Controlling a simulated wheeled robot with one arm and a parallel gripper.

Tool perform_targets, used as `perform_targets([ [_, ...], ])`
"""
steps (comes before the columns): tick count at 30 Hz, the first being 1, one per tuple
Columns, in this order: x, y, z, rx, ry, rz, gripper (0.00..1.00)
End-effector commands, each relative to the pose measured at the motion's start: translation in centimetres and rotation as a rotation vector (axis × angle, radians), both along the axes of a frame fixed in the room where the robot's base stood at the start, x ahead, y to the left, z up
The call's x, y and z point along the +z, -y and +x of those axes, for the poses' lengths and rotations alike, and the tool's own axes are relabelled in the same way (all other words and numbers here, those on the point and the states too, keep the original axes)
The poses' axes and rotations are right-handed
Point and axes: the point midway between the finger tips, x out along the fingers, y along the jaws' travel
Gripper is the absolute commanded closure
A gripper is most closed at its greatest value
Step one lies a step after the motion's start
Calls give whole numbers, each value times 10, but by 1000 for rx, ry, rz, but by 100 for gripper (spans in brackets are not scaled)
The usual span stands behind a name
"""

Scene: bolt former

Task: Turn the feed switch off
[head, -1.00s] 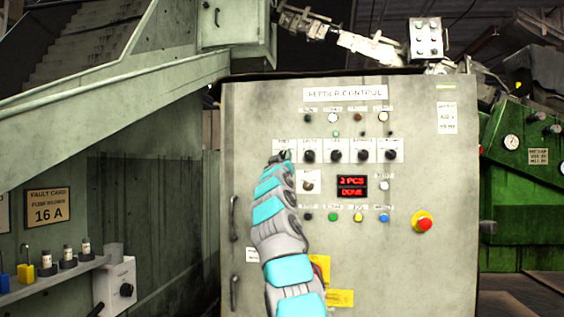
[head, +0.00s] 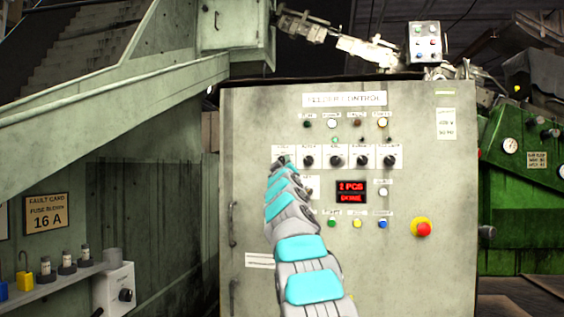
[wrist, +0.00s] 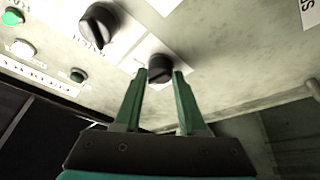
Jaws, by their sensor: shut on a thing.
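The feed switch is the leftmost black rotary knob in the row on the grey feeder control cabinet (head: 400,265). In the head view its white plate (head: 277,150) shows, but my gripper (head: 281,162) and wrist hide most of the knob. In the wrist view the black knob (wrist: 160,66) sits between the two green fingertips of my gripper (wrist: 159,75), which are shut on it. The knob's pointer direction cannot be made out.
Several similar knobs, one of them (head: 308,160) close by, continue the row to the right. A red display (head: 351,191), lamps and a red emergency button (head: 421,227) are lower down. A sloping chute (head: 110,115) stands left of the cabinet.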

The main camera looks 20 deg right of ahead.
Motion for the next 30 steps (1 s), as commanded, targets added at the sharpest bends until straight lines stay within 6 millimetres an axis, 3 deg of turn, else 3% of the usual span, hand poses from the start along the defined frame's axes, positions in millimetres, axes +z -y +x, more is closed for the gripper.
perform_targets([
  [25, 2, 0, -1, 0, -70, -107, 100],
  [26, 2, 0, -1, 0, -70, -107, 58],
  [30, 1, 0, -1, 1, -70, -106, 42],
])
